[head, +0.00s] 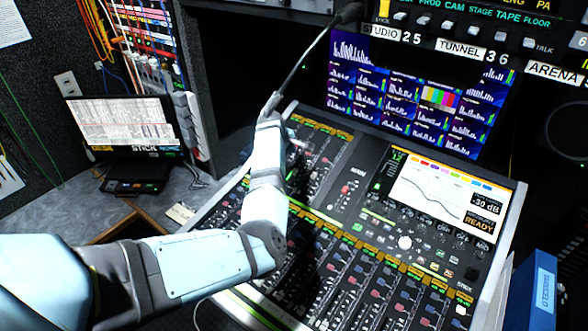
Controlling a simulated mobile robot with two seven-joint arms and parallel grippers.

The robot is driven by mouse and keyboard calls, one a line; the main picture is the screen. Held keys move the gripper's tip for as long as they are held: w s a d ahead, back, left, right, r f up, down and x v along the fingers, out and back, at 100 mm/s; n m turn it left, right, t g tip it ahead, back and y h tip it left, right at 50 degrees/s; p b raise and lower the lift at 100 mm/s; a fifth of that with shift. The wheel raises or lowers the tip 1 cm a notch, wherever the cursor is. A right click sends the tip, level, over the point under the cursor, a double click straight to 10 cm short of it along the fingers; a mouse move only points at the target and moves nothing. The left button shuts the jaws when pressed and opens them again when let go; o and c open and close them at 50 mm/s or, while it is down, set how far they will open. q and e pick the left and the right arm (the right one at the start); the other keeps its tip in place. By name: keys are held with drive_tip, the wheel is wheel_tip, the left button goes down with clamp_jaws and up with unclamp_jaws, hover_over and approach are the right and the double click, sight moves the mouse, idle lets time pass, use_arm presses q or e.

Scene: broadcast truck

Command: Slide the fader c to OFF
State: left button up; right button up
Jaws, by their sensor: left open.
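The mixing console (500,250) fills the middle and right of the head view. Its lower bank carries a row of faders with red and blue caps (380,285) under yellow-lit strips. A second bank (325,150) lies farther back, partly behind my arm. The labels are too small to read, so I cannot tell which one is fader c. My left arm reaches in from the left and bends up over the console. My right gripper is out of view.
A thin gooseneck microphone (312,52) rises close beside my left wrist. The console's screen (440,200) reads READY. Monitors (405,95) stand behind. A laptop (125,125) sits on the left desk, and a blue box (535,290) stands at the lower right.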

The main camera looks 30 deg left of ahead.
sight(293, 171)
use_arm(q)
drive_tip(key=b+x, duration=0.1)
drive_tip(key=x, duration=0.8)
drive_tip(key=shift+w+f, duration=0.15)
drive_tip(key=shift+f, duration=0.05)
clamp_jaws()
drive_tip(key=shift+f, duration=0.1)
